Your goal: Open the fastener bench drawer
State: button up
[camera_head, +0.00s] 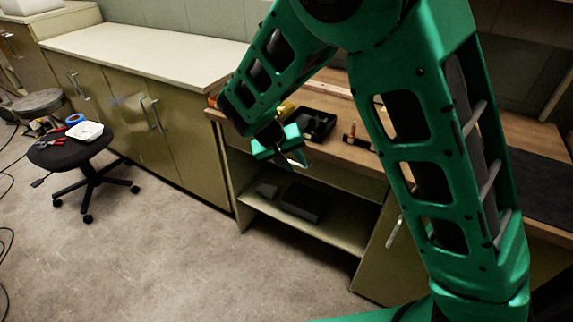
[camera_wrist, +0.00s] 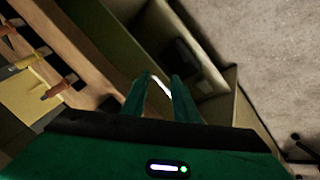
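The fastener bench (camera_head: 345,150) has a wooden top, with an olive band under its front edge that looks like the drawer front (camera_wrist: 113,40). My gripper (camera_head: 293,160) is at the bench front, just below the top's edge and above the open shelf. In the wrist view my gripper's (camera_wrist: 162,78) two green fingers stand apart. A bright, pale bar, seemingly the drawer handle (camera_wrist: 161,86), shows in the gap between them. I cannot tell whether the fingers touch it. The drawer appears closed, but my gripper and arm partly hide its front.
The open shelf (camera_head: 335,232) below holds a dark box (camera_head: 303,201). A black tray (camera_head: 316,122) and small tools lie on the bench top. A cabinet (camera_head: 150,125) stands at the left, and a stool (camera_head: 70,150) with items stands farther left. The floor in front is clear.

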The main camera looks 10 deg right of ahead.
jog(key=w+a+f+n+t+h, duration=0.1)
jog(key=a+f+n+t+h, duration=0.3)
jog(key=a+f+n+t, duration=0.4)
jog(key=w+d+n, duration=0.2)
jog(key=w+d, duration=0.5)
jog(key=w, duration=0.1)
jog(key=shift+f+t, duration=0.25)
jog(key=shift+t, duration=0.05)
jog(key=shift+w, duration=0.1)
jog(key=shift+c, duration=0.7)
grip_shut()
